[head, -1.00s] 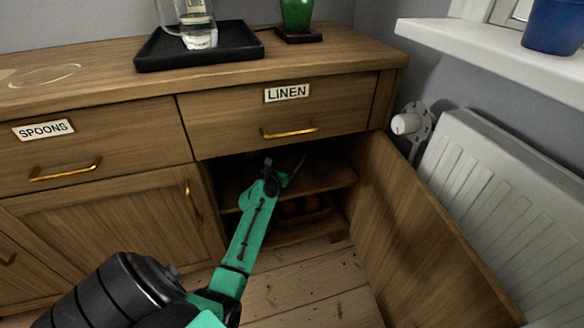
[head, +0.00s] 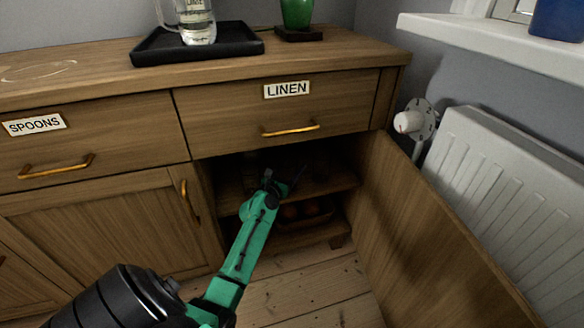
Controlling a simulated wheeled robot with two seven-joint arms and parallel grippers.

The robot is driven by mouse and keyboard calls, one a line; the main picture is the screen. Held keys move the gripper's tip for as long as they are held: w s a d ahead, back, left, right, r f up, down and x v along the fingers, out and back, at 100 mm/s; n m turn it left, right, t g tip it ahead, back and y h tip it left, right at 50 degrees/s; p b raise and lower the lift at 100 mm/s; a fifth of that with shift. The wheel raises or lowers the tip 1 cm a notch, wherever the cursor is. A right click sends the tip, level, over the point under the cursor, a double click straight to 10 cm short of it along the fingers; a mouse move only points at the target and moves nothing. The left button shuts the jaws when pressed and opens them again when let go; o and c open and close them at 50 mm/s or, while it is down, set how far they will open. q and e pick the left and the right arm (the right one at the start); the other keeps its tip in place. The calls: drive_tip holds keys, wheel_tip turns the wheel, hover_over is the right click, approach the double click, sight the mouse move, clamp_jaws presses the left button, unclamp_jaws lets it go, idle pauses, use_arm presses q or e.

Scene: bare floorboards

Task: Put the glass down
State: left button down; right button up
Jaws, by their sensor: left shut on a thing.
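My left gripper (head: 282,180) reaches into the dark open cupboard under the LINEN drawer, above its middle shelf (head: 325,186). It is shut on the glass, which barely shows in the shadow; its outline and base are too dim to make out. I cannot tell whether the glass touches the shelf. My right gripper is not in view.
The cupboard door (head: 425,220) stands open at the right, near the radiator (head: 505,190). A lower compartment holds a tray with round reddish things (head: 300,211). On top are a black tray (head: 160,55) with a clear labelled vessel (head: 197,25) and a green vase (head: 296,14).

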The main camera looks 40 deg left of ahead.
use_arm(q)
drive_tip(key=shift+c, duration=1.6)
unclamp_jaws()
drive_tip(key=shift+r, duration=0.1)
